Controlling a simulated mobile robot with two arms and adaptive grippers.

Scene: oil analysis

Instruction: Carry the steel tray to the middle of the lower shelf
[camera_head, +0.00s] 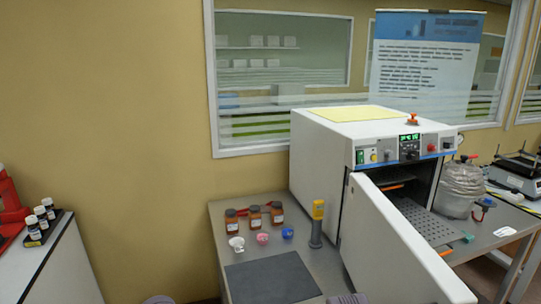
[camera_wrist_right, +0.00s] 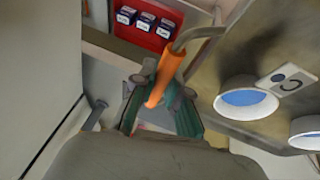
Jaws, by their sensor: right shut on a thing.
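In the right wrist view my right gripper (camera_wrist_right: 160,95) is shut on an orange handle (camera_wrist_right: 165,72) with a bent metal rod. The rod leads to a grey metal surface (camera_wrist_right: 232,62), which looks like the steel tray; two white cups (camera_wrist_right: 246,98) with blue inside and a small label card (camera_wrist_right: 287,80) are on it. In the head view the white oven (camera_head: 345,135) stands open, and a perforated metal shelf (camera_head: 425,222) shows low inside it. I cannot make out the carried tray there; the oven door may hide it. My left gripper is not in view.
The open oven door (camera_head: 395,245) sticks out over the bench. Left of it are brown bottles (camera_head: 254,217), small cups (camera_head: 262,239), a yellow-topped instrument (camera_head: 317,222) and a dark mat (camera_head: 272,278). A glass vessel (camera_head: 461,187) stands right of the oven.

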